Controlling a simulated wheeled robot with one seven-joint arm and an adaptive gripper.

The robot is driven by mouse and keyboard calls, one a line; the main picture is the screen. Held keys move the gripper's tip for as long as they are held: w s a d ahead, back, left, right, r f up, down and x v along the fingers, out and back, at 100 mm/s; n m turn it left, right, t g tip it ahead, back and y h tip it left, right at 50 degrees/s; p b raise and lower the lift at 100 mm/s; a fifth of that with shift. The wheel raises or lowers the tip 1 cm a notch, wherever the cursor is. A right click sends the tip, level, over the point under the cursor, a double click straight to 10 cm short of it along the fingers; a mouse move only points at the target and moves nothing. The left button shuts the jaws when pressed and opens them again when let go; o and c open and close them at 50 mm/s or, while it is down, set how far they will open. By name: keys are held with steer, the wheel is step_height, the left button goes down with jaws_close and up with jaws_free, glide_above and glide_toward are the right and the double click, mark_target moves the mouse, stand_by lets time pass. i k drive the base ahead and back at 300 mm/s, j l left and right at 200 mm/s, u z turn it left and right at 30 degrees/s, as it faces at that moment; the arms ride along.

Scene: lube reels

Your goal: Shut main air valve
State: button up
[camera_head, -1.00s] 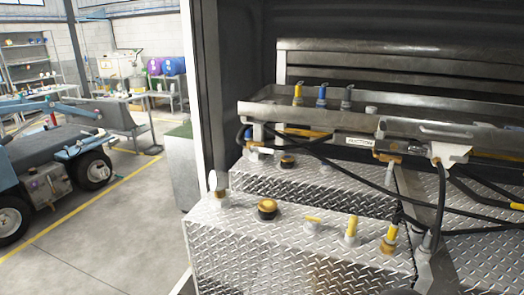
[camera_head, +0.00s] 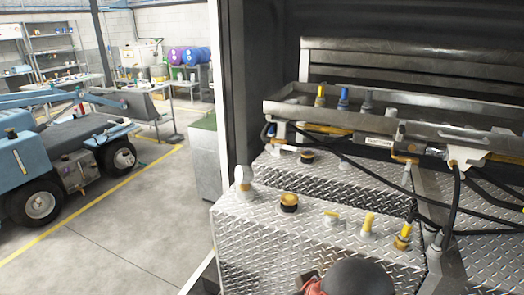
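Several fittings with yellow or orange tops stand on the diamond-plate box. A small one has a flat yellow top (camera_head: 331,214). An upright yellow one (camera_head: 368,224) and an orange-based one (camera_head: 403,236) stand to its right. Another orange fitting (camera_head: 405,157) sits below the metal tray at right. No readable label shows which is the main air valve, so I cannot tell it or its position. A dark rounded shape (camera_head: 358,277) with a red piece beside it rises at the bottom edge, perhaps part of my arm. I cannot make out any gripper fingers.
The diamond-plate box (camera_head: 265,242) has a black-and-orange cap (camera_head: 289,203) and a pale round fitting (camera_head: 243,177). Black hoses (camera_head: 456,210) hang at right. A metal tray (camera_head: 285,104) lies behind. At left, open floor (camera_head: 120,235) leads to a blue vehicle (camera_head: 55,165).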

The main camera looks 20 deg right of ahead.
mark_target(286, 146)
steer(key=i+j+u, duration=0.4)
steer(key=j, duration=0.3)
steer(key=i+j+u, duration=0.45)
steer(key=j, duration=0.2)
steer(key=i+j+u, duration=0.4)
steer(key=i+z, duration=0.25)
steer(key=i, duration=0.2)
steer(key=i+z, duration=0.25)
steer(key=i, duration=0.25)
steer(key=i+j+z, duration=0.25)
steer(key=i, duration=0.15)
steer(key=i+j+z, duration=0.25)
steer(key=i, duration=0.2)
steer(key=i+l+z, duration=0.1)
steer(key=i+z, duration=0.4)
steer(key=i+j+z, duration=0.15)
steer(key=i+z, duration=0.3)
steer(key=i, duration=0.2)
steer(key=i+j+z, duration=0.35)
steer(key=i+z, duration=0.35)
steer(key=z, duration=0.25)
steer(key=i+z, duration=0.2)
steer(key=z, duration=0.3)
steer(key=i+j+z, duration=0.1)
steer(key=z, duration=0.35)
steer(key=i+j+z, duration=0.2)
steer(key=z, duration=0.25)
steer(key=i+j+z, duration=0.2)
steer(key=z, duration=0.3)
